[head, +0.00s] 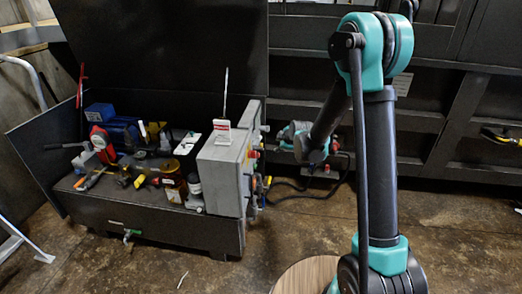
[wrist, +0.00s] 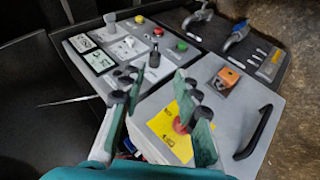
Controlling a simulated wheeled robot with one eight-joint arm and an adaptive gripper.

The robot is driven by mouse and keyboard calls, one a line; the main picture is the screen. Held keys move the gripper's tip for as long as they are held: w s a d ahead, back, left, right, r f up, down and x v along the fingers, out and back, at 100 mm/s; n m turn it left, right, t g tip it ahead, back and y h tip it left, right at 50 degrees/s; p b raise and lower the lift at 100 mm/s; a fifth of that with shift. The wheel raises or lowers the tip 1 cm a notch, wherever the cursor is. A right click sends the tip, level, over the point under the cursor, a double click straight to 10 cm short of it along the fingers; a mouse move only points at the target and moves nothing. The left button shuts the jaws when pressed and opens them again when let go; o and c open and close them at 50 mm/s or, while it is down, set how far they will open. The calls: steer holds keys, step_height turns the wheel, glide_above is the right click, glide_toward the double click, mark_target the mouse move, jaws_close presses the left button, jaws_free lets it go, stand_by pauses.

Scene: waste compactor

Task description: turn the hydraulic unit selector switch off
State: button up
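In the wrist view a grey control panel (wrist: 140,42) carries a black selector knob (wrist: 154,55), with a red button (wrist: 158,31), a green button (wrist: 182,46) and a yellow button (wrist: 139,19) around it. An orange rotary switch (wrist: 228,75) sits on the nearer grey box. Labels are too small to read, so I cannot tell which one is the hydraulic unit selector. My gripper (wrist: 163,80) is open and empty, its fingers apart in front of the panels, with the black knob beyond the gap. In the head view the grey control box (head: 222,165) shows its button side edge-on.
A red button on a yellow plate (wrist: 170,130) and a black handle (wrist: 254,132) are on the near box. Two taps (wrist: 236,36) stand at the back right. In the head view tools and bottles crowd the dark bench (head: 140,205) left of the box.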

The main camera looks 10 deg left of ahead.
mark_target(263, 149)
steer(key=shift+n, duration=0.8)
steer(key=x, duration=0.7)
steer(key=a+r+x, duration=0.1)
steer(key=x, duration=0.5)
steer(key=a+x, duration=0.1)
steer(key=x, duration=0.6)
steer(key=shift+w+a, duration=0.25)
steer(key=shift+a, duration=0.1)
steer(key=shift+c, duration=0.5)
jaws_close()
